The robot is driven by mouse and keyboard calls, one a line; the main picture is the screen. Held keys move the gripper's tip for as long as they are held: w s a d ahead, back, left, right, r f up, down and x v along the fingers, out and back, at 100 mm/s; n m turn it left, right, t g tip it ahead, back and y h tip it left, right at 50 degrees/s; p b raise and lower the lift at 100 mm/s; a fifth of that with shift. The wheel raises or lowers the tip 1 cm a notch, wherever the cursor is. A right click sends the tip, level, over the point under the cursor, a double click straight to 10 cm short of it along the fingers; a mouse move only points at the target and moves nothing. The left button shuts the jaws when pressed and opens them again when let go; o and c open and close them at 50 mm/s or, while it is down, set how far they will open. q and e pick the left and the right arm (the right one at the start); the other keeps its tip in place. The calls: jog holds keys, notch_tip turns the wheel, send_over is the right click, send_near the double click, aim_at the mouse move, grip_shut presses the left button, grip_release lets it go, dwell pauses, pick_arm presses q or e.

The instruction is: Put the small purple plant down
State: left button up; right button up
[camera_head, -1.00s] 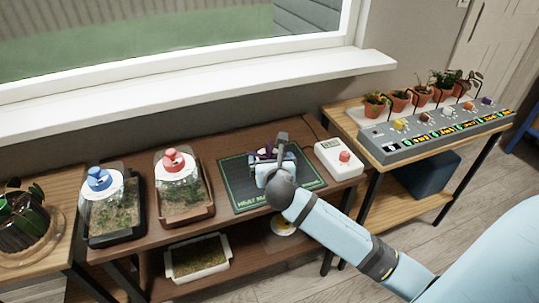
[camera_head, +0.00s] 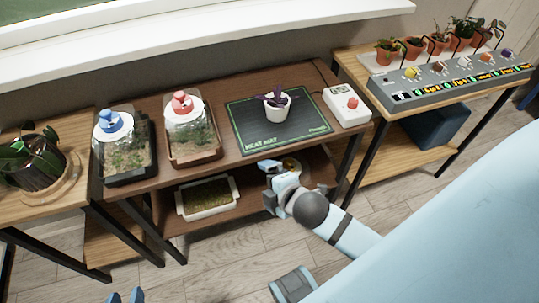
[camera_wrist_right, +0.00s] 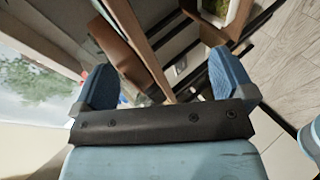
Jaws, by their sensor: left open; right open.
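The small purple plant (camera_head: 277,104) stands upright in its white pot on the black heat mat (camera_head: 250,128), on the brown table's top. Nothing touches it. My right gripper (camera_head: 267,184) is open and empty, in front of the table's front edge and below its top. In the right wrist view my right gripper (camera_wrist_right: 155,85) shows its two blue fingers spread with nothing between them. Only the blue fingertips of my left gripper (camera_head: 125,297) show at the bottom edge of the head view, apart and empty.
A white control box (camera_head: 347,106) with a red knob is right of the mat. Two covered trays with blue (camera_head: 113,121) and red (camera_head: 182,102) knobs stand left. A white tray (camera_head: 208,198) sits on the lower shelf. Potted plants stand on side tables.

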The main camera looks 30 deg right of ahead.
jog(key=s+a+f+m+y, duration=0.1)
jog(key=s+a+m+y, duration=0.2)
jog(key=s+m, duration=0.4)
jog(key=a+m, duration=0.1)
jog(key=m, duration=0.5)
jog(key=shift+a+f, duration=0.3)
jog(key=shift+f, duration=0.05)
pick_arm(q)
jog(key=shift+r, duration=0.1)
notch_tip(320, 180, up, 17)
jog(key=s+a+p, duration=0.1)
jog(key=a+p, duration=0.1)
jog(key=p, duration=2.5)
jog(key=shift+s+g+y, duration=0.3)
jog(key=shift+g+y, duration=0.1)
pick_arm(e)
notch_tip(320, 180, up, 17)
jog(key=s+d, duration=0.1)
jog(key=d, duration=0.1)
jog(key=shift+s+r+g+h, duration=0.15)
jog(key=shift+s+g+h, duration=0.15)
jog(key=shift+h, duration=0.1)
pick_arm(q)
jog(key=shift+a, duration=0.1)
pick_arm(e)
jog(key=shift+d, duration=0.1)
